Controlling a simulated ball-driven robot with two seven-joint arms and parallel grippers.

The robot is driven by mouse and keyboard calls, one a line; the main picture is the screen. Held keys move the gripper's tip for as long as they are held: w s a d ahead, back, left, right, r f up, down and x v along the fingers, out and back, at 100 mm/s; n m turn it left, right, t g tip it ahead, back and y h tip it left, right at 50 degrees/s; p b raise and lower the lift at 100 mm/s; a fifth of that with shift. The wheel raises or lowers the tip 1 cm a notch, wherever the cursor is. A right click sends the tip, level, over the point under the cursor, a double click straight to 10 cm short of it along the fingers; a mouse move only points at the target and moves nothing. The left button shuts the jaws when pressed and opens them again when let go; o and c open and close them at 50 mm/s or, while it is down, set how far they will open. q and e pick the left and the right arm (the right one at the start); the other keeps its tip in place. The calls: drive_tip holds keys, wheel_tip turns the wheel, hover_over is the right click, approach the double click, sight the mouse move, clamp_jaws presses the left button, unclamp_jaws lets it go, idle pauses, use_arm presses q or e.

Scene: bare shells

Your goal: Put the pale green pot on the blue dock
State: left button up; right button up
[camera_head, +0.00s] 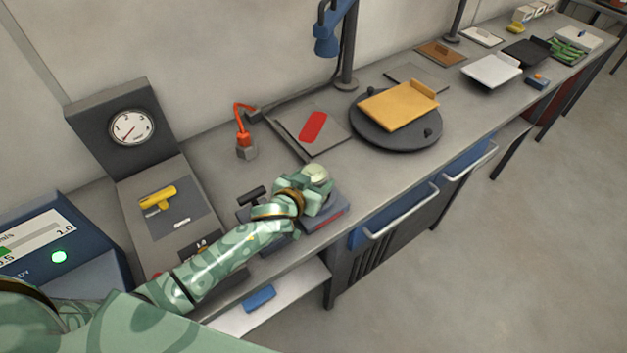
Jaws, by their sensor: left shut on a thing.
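My left arm, patterned in green, reaches in from the lower left. Its gripper (318,190) is shut on the pale green pot (316,173), whose rounded pale top shows at the fingers. The hand covers most of the pot. A low blue-grey piece with a reddish edge (331,217), which may be the blue dock, lies under and beside the hand at the bench's front edge. The hand hides much of it, and I cannot tell whether the pot touches it. My right gripper is not in view.
Left of the hand stands a dial gauge (133,127) with a yellow tool (158,197) on its base. A round dark turntable (396,135) carries an orange board (399,106). A red clamp-like tool (243,133) and a blue lamp (327,40) stand behind. A blue block (259,298) lies on the lower shelf.

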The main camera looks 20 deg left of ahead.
use_arm(q)
drive_tip(key=o, duration=1.2)
drive_tip(key=shift+f, duration=0.15)
drive_tip(key=shift+s+r, duration=0.15)
drive_tip(key=shift+r, duration=0.1)
drive_tip(key=p+v, duration=0.2)
drive_tip(key=v, duration=0.9)
drive_tip(key=shift+s+a+r, duration=0.15)
drive_tip(key=shift+s+r, duration=0.05)
drive_tip(key=shift+s, duration=0.15)
